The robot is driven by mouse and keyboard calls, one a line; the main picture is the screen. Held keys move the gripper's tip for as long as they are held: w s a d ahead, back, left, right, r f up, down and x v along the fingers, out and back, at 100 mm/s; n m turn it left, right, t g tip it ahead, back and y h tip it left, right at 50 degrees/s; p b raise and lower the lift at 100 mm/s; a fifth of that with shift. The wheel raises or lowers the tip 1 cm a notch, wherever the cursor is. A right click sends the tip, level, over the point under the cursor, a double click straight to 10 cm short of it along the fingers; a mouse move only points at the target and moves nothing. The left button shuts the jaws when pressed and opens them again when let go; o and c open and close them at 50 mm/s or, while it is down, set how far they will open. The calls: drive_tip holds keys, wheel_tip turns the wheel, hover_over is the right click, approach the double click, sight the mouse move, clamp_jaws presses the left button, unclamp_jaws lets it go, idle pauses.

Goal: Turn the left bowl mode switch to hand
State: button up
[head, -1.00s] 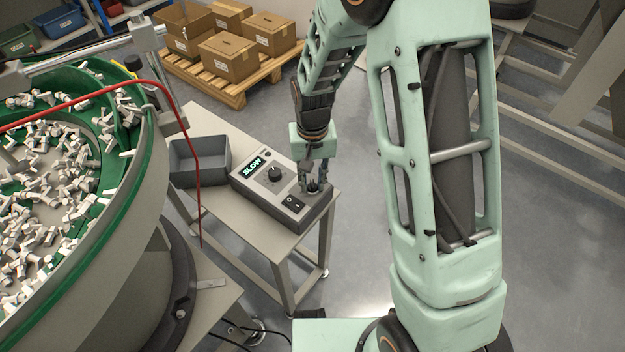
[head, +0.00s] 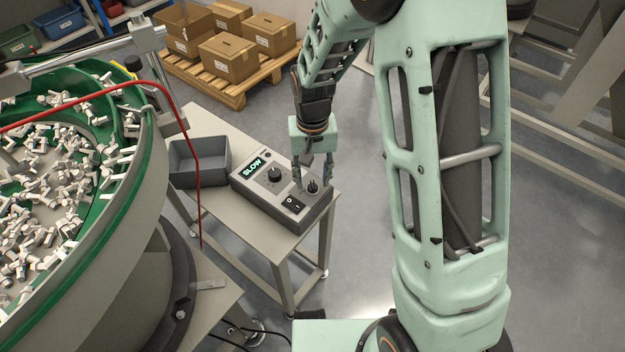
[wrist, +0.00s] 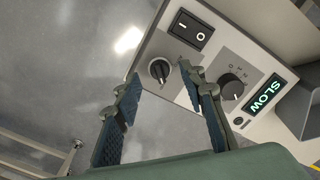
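The mode switch is the small black knob (head: 313,186) at the right end of the grey control box (head: 262,203). In the wrist view the knob (wrist: 159,70) has a pale pointer line on its face; labels around it are too small to read. My gripper (head: 312,183) is open, pointing down over the knob. In the wrist view its fingertips (wrist: 159,74) are spread, one on each side of the knob, with a visible gap to it on both sides. Nothing is held.
The box also carries a larger dial (head: 275,174), a rocker switch (head: 293,204) and a lit SLOW display (head: 254,167). A grey bin (head: 200,162) stands beside it on the small table (head: 240,222). The green feeder bowl (head: 148,170) with white parts is at the left, near a red cable (head: 196,150).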

sight(313, 184)
wheel_tip(313, 184, up, 10)
idle(0.3)
idle(0.3)
